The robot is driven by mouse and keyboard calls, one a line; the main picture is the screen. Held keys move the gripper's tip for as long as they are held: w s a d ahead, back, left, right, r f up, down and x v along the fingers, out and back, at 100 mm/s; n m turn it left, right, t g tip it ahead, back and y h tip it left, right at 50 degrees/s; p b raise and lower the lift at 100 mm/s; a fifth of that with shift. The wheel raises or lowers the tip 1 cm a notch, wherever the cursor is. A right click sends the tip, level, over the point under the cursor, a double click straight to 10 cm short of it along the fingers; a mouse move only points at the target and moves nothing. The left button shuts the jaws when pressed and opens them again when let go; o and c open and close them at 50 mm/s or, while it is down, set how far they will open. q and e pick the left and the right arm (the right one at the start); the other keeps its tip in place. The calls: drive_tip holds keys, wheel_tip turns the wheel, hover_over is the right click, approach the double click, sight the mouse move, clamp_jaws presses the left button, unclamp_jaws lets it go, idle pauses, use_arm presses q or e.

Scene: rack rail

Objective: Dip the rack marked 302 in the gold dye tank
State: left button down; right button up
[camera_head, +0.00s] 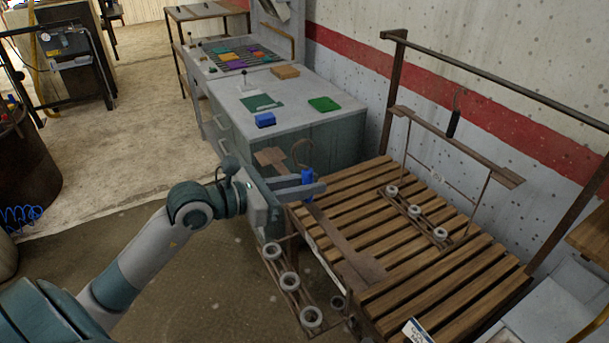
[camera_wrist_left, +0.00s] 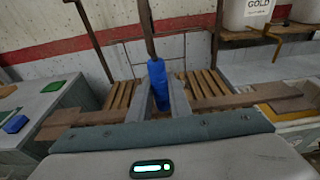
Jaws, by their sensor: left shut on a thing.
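My left gripper (camera_head: 311,187) is shut on the blue grip of a hanging rack. The blue grip (camera_wrist_left: 157,85) stands upright between the fingers in the left wrist view. The held rack has a hook on top, a brown crossbar (camera_head: 345,241) and a lower row of grey ring-like cups (camera_head: 290,281), beside the slatted bench's near left edge. I cannot read 302 on it. A second rack (camera_head: 465,150), with a black-gripped hook, stands over the bench. A white container marked GOLD (camera_wrist_left: 248,14) shows at top right in the left wrist view; no dye is visible. My right gripper is not in view.
The slatted wooden bench (camera_head: 440,262) has a metal frame along the wall. A grey cabinet (camera_head: 340,124) with blue and green items stands behind. A white label (camera_head: 417,332) is at the bench's near edge. A dark barrel (camera_head: 22,165) stands left; the floor between is clear.

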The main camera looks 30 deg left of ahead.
use_arm(q)
drive_tip(key=s+d+f+b, duration=0.2)
drive_tip(key=s+d+f, duration=0.1)
drive_tip(key=f, duration=0.3)
drive_tip(key=s+d+f+b, duration=0.1)
drive_tip(key=s+d+f, duration=0.1)
drive_tip(key=d+f, duration=0.3)
wheel_tip(320, 180, down, 2)
drive_tip(key=shift+s+f+y+b, duration=0.1)
drive_tip(key=shift+s+y+b, duration=0.2)
drive_tip(key=shift+s+b, duration=0.1)
